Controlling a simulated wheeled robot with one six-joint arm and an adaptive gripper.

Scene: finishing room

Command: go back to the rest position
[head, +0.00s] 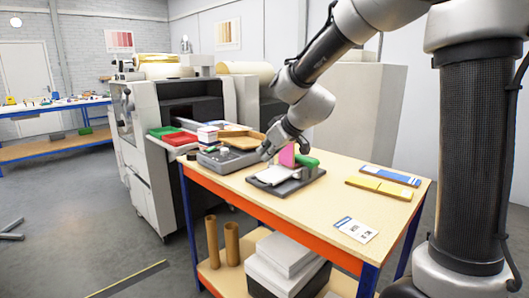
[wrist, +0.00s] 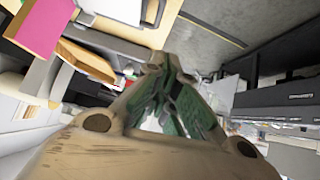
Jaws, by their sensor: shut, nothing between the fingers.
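My gripper (head: 268,152) hangs from my arm above the left part of the wooden-topped table, near the grey device with a white sheet. It is shut with nothing held. In the wrist view my gripper (wrist: 155,68) points out past the table's edge, with the floor beyond. My arm reaches in from the upper right in the head view and is bent at the elbow.
The table (head: 331,200) carries a grey device (head: 285,186), a pink piece (head: 287,156), a green object (head: 306,161), a grey tray (head: 226,160), yellow and blue strips (head: 380,187) and a printed card (head: 356,230). A large machine (head: 140,165) stands left. The table's front right is mostly clear.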

